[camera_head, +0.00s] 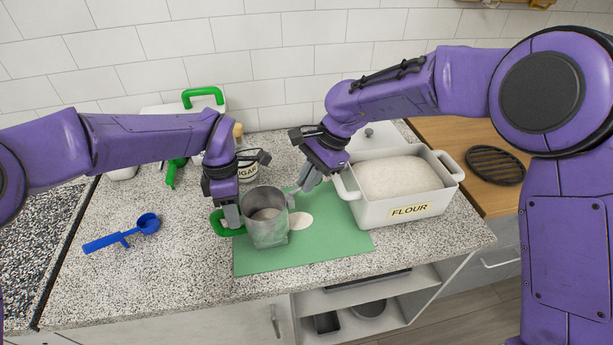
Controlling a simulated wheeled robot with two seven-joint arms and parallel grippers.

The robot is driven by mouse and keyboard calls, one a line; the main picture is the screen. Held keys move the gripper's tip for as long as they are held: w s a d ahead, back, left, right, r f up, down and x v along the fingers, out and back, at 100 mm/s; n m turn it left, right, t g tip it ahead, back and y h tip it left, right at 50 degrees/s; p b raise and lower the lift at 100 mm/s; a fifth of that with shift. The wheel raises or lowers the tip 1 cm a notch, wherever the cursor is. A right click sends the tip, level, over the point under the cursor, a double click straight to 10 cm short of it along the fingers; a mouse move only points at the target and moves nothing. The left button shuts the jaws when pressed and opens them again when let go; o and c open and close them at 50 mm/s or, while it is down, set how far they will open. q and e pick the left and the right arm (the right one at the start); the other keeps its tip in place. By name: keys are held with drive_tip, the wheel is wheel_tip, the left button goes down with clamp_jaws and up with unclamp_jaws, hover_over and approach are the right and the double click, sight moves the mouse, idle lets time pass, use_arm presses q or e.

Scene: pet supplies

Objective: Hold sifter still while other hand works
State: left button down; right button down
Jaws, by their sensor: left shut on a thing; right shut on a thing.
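The sifter (267,228) is a grey metal cup with a green handle (219,224) on its left side. It stands upright over the green mat (340,236), with pale contents inside. My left gripper (231,216) is shut on the green handle. My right gripper (306,184) is at the upper right of the sifter, close to its rim. It is shut on a small grey part at the sifter's right side, which looks like its crank; the gripper partly hides this part. A pale round patch (301,219) lies on the mat beside the sifter.
A white tub labelled FLOUR (407,212), full of white powder, stands close to the right of my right gripper. A blue measuring scoop (122,234) lies on the counter at left. The front left counter is free.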

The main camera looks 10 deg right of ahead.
use_arm(q)
drive_tip(key=shift+a, duration=0.15)
use_arm(e)
drive_tip(key=shift+s+a+m+t+h, duration=0.1)
drive_tip(key=shift+s+m+t+h, duration=0.2)
drive_tip(key=shift+s+m+t, duration=0.95)
drive_tip(key=shift+s+d+m+t+h, duration=0.1)
drive_tip(key=shift+s+m+t+h, duration=0.15)
drive_tip(key=shift+m, duration=2.05)
drive_tip(key=shift+s+a+m+t+h, duration=0.1)
drive_tip(key=shift+s+m+t+h, duration=0.45)
drive_tip(key=shift+m, duration=1.2)
drive_tip(key=shift+s, duration=0.3)
drive_tip(key=c, duration=1.2)
unclamp_jaws()
drive_tip(key=shift+a, duration=0.1)
wheel_tip(320, 180, up, 10)
drive_tip(key=shift+r, duration=0.1)
